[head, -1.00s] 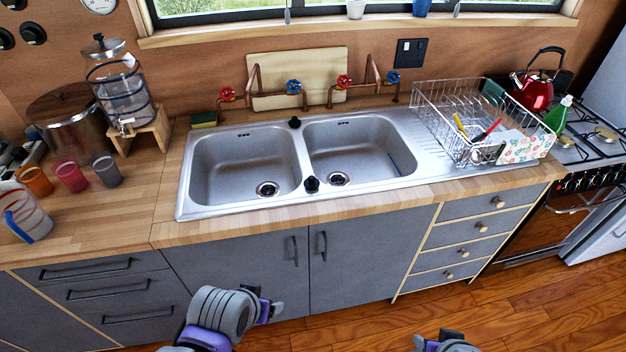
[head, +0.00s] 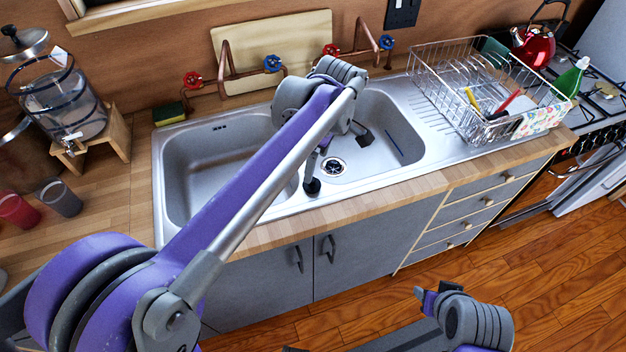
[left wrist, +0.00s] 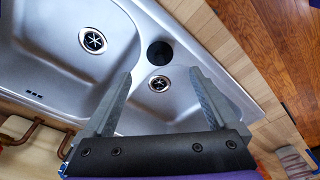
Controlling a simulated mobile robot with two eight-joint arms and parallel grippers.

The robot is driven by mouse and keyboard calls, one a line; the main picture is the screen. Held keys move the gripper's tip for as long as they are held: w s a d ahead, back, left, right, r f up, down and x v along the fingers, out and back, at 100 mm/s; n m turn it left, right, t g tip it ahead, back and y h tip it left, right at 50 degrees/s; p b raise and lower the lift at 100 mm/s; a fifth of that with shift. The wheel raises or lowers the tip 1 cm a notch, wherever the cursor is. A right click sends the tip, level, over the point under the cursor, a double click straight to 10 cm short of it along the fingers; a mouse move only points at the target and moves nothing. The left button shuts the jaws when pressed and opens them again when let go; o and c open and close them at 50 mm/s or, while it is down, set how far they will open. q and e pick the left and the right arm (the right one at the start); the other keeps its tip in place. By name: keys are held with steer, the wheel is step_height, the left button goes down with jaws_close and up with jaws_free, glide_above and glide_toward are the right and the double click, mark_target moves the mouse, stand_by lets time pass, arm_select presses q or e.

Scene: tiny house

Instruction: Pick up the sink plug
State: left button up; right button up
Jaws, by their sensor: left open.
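A black round sink plug (head: 312,186) sits at the front end of the divider between the two basins of the steel sink (head: 270,209). It also shows in the left wrist view (left wrist: 160,52), just beyond my fingertips and roughly centred between them. My left gripper (head: 340,151) is open and empty above the sink, close to the plug; in the left wrist view its two fingers (left wrist: 158,73) are spread wide. One drain (left wrist: 159,83) shows between the fingers. My right gripper (head: 434,302) is low in front of the cabinets; its jaws are unclear.
Copper taps with red (head: 192,80) and blue handles stand behind the sink. A wire dish rack (head: 455,118) is to the right and a water dispenser (head: 62,105) to the left. The wooden front counter edge (head: 400,197) is clear.

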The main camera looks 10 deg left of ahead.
mark_target(314, 180)
arm_select(q)
step_height(314, 180, down, 2)
steer(key=shift+s+a+f, duration=0.15)
steer(key=shift+f, duration=0.05)
steer(key=shift+a+f, duration=0.15)
steer(key=shift+f, duration=0.45)
steer(key=f, duration=0.4)
steer(key=shift+w+a+f, duration=0.2)
steer(key=shift+w+a, duration=0.1)
steer(key=shift+a, duration=0.05)
